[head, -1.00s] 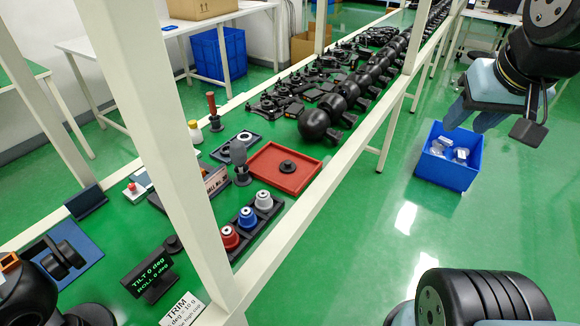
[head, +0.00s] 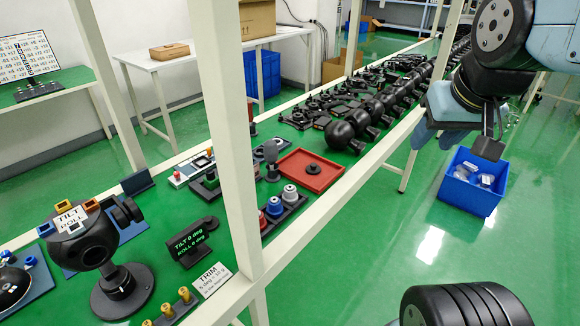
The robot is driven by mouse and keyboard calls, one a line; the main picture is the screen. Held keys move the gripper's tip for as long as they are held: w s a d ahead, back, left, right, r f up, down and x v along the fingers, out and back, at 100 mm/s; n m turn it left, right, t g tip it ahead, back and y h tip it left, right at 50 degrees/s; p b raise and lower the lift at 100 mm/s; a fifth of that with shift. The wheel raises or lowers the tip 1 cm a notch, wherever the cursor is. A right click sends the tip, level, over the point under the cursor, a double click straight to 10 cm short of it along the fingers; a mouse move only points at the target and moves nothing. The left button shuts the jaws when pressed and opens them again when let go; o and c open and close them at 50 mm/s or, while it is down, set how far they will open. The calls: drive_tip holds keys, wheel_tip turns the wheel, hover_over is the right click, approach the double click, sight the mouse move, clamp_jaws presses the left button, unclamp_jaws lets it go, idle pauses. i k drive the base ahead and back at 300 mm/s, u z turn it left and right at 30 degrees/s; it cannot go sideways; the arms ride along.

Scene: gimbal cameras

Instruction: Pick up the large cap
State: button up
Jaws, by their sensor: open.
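A black rack (head: 288,219) on the green bench holds three knob-shaped pieces: red (head: 262,220), blue (head: 274,206) and white-grey (head: 290,194). They look like caps, but I cannot tell which one is the large cap. A small black round piece (head: 312,168) lies in a red tray (head: 318,182) just behind the rack. My gripper (head: 487,135) is open and hangs at the upper right, beyond the bench edge. It is well apart from the rack, and I see nothing between its fingers.
White posts (head: 238,180) stand along the bench front. A ball-shaped gimbal camera (head: 80,240) stands on a black base at left, near a tilt readout (head: 190,240) and a TRIM card (head: 212,279). Black camera parts fill the far bench. A blue bin (head: 470,190) sits on the floor.

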sight(313, 169)
drive_tip(key=z, duration=0.05)
drive_tip(key=i, duration=0.15)
drive_tip(key=u, duration=2.55)
drive_tip(key=k, duration=0.45)
drive_tip(key=z, duration=0.9)
drive_tip(key=k, duration=0.75)
drive_tip(key=z, duration=1.2)
drive_tip(key=i, duration=1.3)
drive_tip(key=u, duration=0.7)
